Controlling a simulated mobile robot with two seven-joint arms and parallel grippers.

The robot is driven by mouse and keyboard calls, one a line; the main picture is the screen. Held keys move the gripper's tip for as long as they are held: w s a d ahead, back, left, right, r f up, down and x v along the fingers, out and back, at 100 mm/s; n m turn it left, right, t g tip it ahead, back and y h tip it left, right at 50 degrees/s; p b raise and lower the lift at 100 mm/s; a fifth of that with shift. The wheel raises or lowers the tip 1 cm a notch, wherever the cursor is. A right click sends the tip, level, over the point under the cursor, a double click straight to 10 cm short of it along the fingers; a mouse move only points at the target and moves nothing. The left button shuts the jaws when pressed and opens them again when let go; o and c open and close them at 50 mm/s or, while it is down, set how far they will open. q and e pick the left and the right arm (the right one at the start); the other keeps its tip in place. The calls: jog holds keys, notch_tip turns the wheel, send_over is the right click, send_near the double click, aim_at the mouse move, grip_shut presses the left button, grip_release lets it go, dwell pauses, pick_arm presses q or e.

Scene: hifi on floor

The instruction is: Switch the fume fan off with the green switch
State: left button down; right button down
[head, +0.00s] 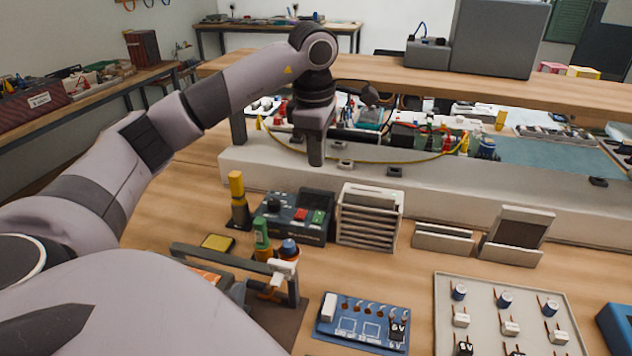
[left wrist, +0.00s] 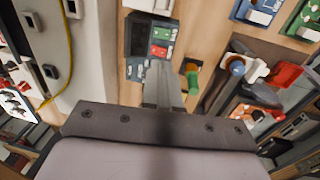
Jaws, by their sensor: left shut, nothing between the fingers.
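A dark control box (head: 297,222) stands on the bench, with a red switch and a green switch (head: 318,217) side by side on its sloped face. My left gripper (head: 316,161) points down behind and above the control box, shut and empty, apart from the switches. Its closed fingers (left wrist: 163,90) fill the middle of the left wrist view. My right gripper is not in view.
A yellow-topped post (head: 238,200), a green-capped bottle (head: 261,234) and a soldering-type stand (head: 280,270) crowd the front left of the box. A blue circuit board (head: 362,322) and a parts tray (head: 510,300) lie in front. A pale raised ledge (head: 450,195) runs behind.

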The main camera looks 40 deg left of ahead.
aim_at(319, 214)
pick_arm(q)
jog(key=shift+w+a, duration=0.25)
jog(key=f, duration=0.4)
jog(key=w+f, duration=0.1)
jog(key=f, duration=0.4)
jog(key=f+p, duration=0.1)
jog(key=f, duration=0.3)
jog(key=shift+w+a+f, duration=0.2)
jog(key=shift+a+f, duration=0.1)
jog(key=shift+a, duration=0.05)
jog(key=shift+f, duration=0.15)
jog(key=shift+w+f+b, duration=0.1)
jog(key=shift+f+b, duration=0.2)
jog(key=shift+b, duration=0.05)
jog(key=shift+s, duration=0.2)
